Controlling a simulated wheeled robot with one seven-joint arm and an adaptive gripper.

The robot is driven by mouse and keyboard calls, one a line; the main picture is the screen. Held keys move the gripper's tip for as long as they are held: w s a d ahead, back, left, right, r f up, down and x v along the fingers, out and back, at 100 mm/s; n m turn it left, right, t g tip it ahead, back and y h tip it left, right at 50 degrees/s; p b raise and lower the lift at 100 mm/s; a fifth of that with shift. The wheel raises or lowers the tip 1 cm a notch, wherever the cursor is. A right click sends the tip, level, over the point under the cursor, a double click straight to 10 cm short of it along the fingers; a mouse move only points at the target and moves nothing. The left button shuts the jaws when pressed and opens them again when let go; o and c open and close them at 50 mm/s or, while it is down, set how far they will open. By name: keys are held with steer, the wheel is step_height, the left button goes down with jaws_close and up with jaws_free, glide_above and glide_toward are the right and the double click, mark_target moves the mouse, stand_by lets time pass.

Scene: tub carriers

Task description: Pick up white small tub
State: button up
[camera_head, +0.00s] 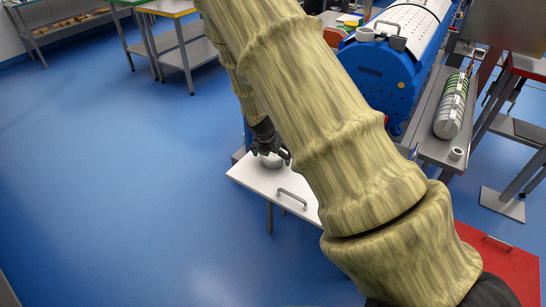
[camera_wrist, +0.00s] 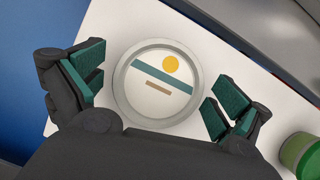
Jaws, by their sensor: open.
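The white small tub (camera_wrist: 150,110) shows in the wrist view from above, round, with a pale grey rim and a lid or base marked by a yellow dot and teal and tan bars. It stands on a white table top (camera_wrist: 110,22). My gripper (camera_wrist: 152,92) is open, with one finger on each side of the tub and gaps between the pads and its rim. In the head view my gripper (camera_head: 270,152) is at the white table (camera_head: 250,179), and the tub (camera_head: 272,161) is partly hidden below the fingers.
A green tub (camera_wrist: 303,155) stands near the right finger in the wrist view. A blue machine with a drum (camera_head: 385,70) stands behind the table. A grey handle (camera_head: 292,198) sits on the white table. Blue floor to the left is clear.

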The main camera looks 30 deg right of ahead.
steer(key=shift+f, duration=0.25)
steer(key=c, duration=1.2)
steer(key=shift+o, duration=0.2)
steer(key=shift+r, duration=0.1)
